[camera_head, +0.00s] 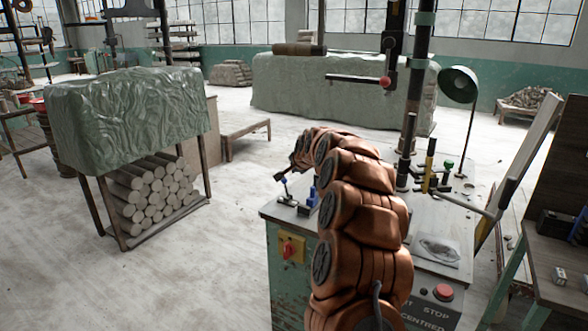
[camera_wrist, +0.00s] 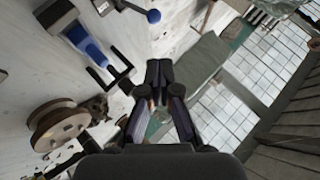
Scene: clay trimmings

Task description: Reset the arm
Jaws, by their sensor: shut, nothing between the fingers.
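My copper-coloured arm (camera_head: 365,215) rises at the lower middle of the head view and curves up and over to the left. My gripper (camera_head: 279,177) is small and dark at the arm's far end, over the left edge of the machine table. In the wrist view my gripper (camera_wrist: 159,68) has its fingertips together with nothing between them. A blue-and-black fitting (camera_wrist: 88,45) lies to the upper left of the fingers, apart from them in the picture. A brown spool-like part (camera_wrist: 58,126) shows at the left.
The green machine (camera_head: 285,270) has a switch box, a red button and upright posts. A covered rack (camera_head: 130,120) with stacked clay rolls stands at left. A large covered block (camera_head: 340,90) stands behind. A dark bench (camera_head: 555,260) is at right. Pale floor (camera_head: 200,280) is open at left.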

